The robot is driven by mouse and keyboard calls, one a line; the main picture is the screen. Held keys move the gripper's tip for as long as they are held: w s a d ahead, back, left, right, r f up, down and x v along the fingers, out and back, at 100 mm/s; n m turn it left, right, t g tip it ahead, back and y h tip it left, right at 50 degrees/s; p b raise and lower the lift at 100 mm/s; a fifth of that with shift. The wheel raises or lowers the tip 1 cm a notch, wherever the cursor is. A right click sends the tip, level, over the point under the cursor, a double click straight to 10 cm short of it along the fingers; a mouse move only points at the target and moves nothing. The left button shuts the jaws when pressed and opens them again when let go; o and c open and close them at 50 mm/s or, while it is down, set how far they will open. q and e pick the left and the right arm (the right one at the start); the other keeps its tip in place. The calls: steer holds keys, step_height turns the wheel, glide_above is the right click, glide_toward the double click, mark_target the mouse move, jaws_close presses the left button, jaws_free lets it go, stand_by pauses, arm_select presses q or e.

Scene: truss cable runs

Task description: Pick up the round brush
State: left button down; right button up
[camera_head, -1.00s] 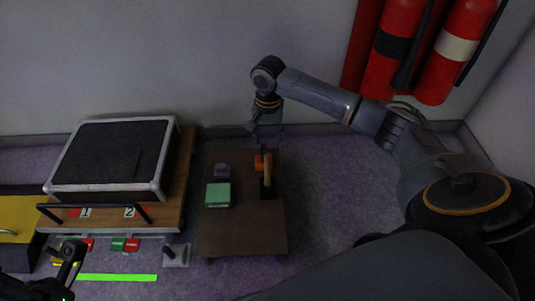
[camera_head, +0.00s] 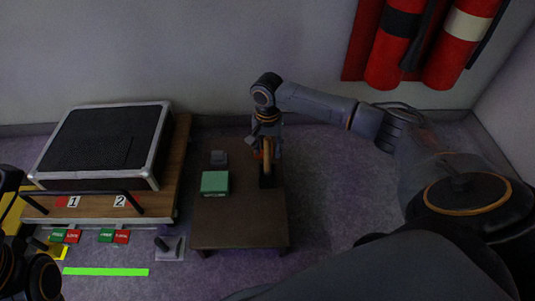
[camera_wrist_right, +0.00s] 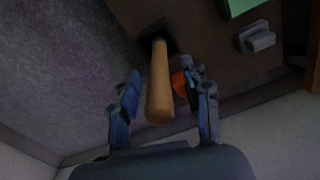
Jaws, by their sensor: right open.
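A tan wooden handle (camera_head: 267,158), which looks like the round brush, rises from a dark square base (camera_head: 268,182) at the right side of the brown table (camera_head: 238,225). In the right wrist view the handle (camera_wrist_right: 159,85) stands between the fingers of my right gripper (camera_wrist_right: 165,92), with its rounded end towards the palm. The fingers are open, with a gap on each side. My right gripper (camera_head: 266,150) is over the handle in the head view. The brush's lower end is hidden. Dark parts of my left arm show at the lower left; its fingers cannot be made out.
An orange part (camera_wrist_right: 180,83) lies close by the right-hand finger. A green box (camera_head: 215,183) and a small grey block (camera_head: 218,158) sit left of the brush. A black-topped case (camera_head: 105,145) stands on the left bench. Red fire extinguishers (camera_head: 398,45) hang on the wall.

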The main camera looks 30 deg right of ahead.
steer(key=shift+f, duration=0.85)
jaws_close()
steer(key=shift+r, duration=0.1)
